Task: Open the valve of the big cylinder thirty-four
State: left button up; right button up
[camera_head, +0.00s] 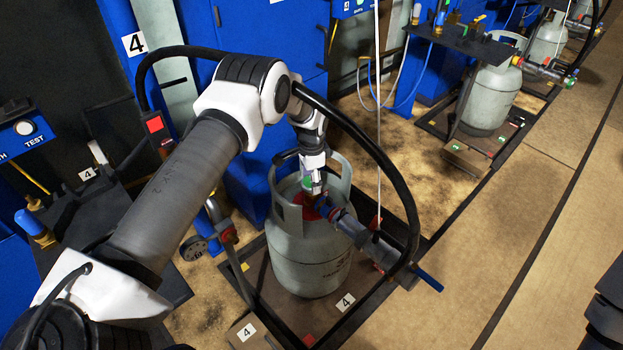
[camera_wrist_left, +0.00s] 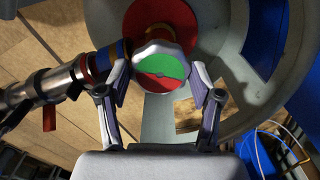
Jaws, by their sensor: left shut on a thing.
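The big gas cylinder (camera_head: 300,258) is pale grey and stands upright on a dark platform marked 4. I cannot read thirty-four on it. Its collar (camera_head: 342,178) surrounds the valve at the top. The valve knob (camera_wrist_left: 165,68) has a round face, half green and half red, in the left wrist view. My left gripper (camera_wrist_left: 168,85) has a finger on each side of the knob and is shut on it from above. In the head view my left gripper (camera_head: 312,185) hides most of the knob. My right gripper does not show.
A grey hose coupling (camera_head: 362,238) runs from the valve to the lower right, ending near a blue lever (camera_head: 428,280). A thin pale rod (camera_head: 378,110) rises beside the cylinder. Blue cabinets (camera_head: 290,60) stand behind. Another cylinder (camera_head: 490,100) stands farther back.

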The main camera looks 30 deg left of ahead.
pick_arm(q)
jog(key=n, duration=0.5)
jog(key=shift+n, duration=0.3)
jog(key=n, duration=0.6)
jog(key=shift+p, duration=0.35)
jog(key=n, duration=0.5)
jog(key=shift+n, duration=0.4)
jog(key=n, duration=0.5)
jog(key=shift+n+p, duration=0.3)
jog(key=shift+p, duration=0.1)
jog(key=o, duration=1.1)
jog(key=shift+o, duration=0.2)
